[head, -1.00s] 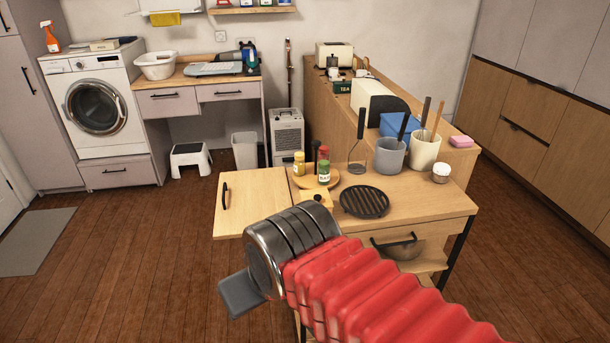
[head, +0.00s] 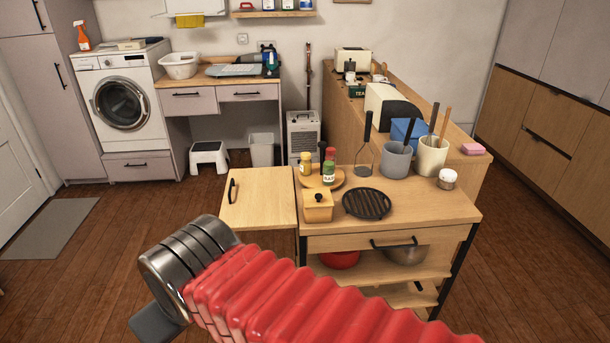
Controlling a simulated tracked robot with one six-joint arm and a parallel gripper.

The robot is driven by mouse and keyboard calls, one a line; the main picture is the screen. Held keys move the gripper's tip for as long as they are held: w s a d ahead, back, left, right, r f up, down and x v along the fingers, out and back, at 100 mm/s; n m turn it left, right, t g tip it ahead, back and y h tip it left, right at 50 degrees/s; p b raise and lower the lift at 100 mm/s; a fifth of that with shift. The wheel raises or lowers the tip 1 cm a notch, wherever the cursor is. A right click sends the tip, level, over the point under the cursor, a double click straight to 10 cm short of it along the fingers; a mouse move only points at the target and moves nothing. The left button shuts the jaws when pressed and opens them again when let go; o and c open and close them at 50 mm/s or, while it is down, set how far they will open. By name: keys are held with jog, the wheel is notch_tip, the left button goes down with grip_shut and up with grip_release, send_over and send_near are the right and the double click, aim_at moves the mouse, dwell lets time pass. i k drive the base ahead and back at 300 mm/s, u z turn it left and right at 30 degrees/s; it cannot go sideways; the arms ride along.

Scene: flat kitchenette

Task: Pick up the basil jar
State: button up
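In the head view a jar with a green lid and a pale label (head: 328,174) stands on a round wooden board on the counter; its lettering is too small to read surely, but it looks like the basil jar. A yellow-lidded jar (head: 305,163) and a red-lidded jar (head: 330,154) stand close behind it, with a dark-topped item beside them. My gripper (head: 156,324) is at the lower left, well apart from the jars and in front of the counter. Only a grey part of it shows past the metal wrist, so its opening is hidden.
A wooden box with a dark knob (head: 318,207) stands in front of the jars. A black round grill (head: 367,203) lies to their right. Behind are a grey utensil pot (head: 396,160) and a cream one (head: 432,156). A wooden leaf (head: 258,198) at left is bare.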

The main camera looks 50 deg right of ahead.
aim_at(328, 173)
jog(key=u, duration=0.95)
jog(key=k, duration=1.1)
jog(key=z, duration=0.9)
jog(key=i, duration=1)
jog(key=z, duration=0.05)
